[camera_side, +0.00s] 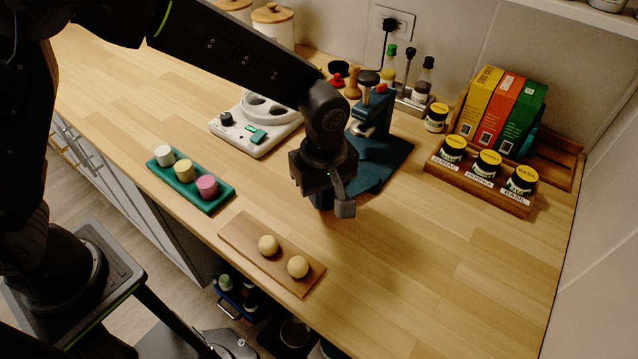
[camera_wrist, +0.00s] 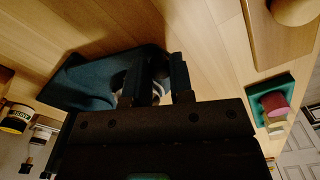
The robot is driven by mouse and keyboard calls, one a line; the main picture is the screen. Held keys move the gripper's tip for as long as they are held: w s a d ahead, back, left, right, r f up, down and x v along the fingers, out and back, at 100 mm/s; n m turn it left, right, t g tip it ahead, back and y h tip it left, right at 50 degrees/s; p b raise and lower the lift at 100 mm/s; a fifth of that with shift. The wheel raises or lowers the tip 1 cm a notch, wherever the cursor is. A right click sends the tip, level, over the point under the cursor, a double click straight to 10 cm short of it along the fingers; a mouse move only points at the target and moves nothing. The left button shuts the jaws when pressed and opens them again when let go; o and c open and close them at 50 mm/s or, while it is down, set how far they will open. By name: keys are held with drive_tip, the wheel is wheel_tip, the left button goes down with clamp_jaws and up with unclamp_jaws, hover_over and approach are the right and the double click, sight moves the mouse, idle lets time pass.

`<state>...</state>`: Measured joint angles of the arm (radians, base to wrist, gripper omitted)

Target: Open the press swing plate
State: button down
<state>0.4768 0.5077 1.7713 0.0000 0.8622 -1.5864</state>
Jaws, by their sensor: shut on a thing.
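The dark blue press (camera_side: 372,145) stands on the counter behind my gripper, with a knob on top and a wide flat base. Its blue body (camera_wrist: 95,80) fills the left middle of the wrist view, with a pale round part beside my fingers. My gripper (camera_side: 338,200) points down at the press's front side; its two dark fingers (camera_wrist: 165,78) are close together in the wrist view. They are shut on the swing plate, but my gripper body hides most of the plate and the grasp.
A wooden board (camera_side: 238,236) with two dough balls lies in front. A teal tray (camera_side: 180,190) with three small cylinders and a white appliance (camera_side: 240,137) are left. A spice rack (camera_side: 475,190) with labelled jars stands right. The front right counter is clear.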

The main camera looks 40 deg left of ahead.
drive_tip(key=shift+s+d+n, duration=0.15)
drive_tip(key=shift+d+n, duration=0.35)
drive_tip(key=shift+d, duration=0.05)
idle(0.4)
drive_tip(key=c, duration=1)
unclamp_jaws()
wheel_tip(320, 180, up, 14)
drive_tip(key=shift+f, duration=0.1)
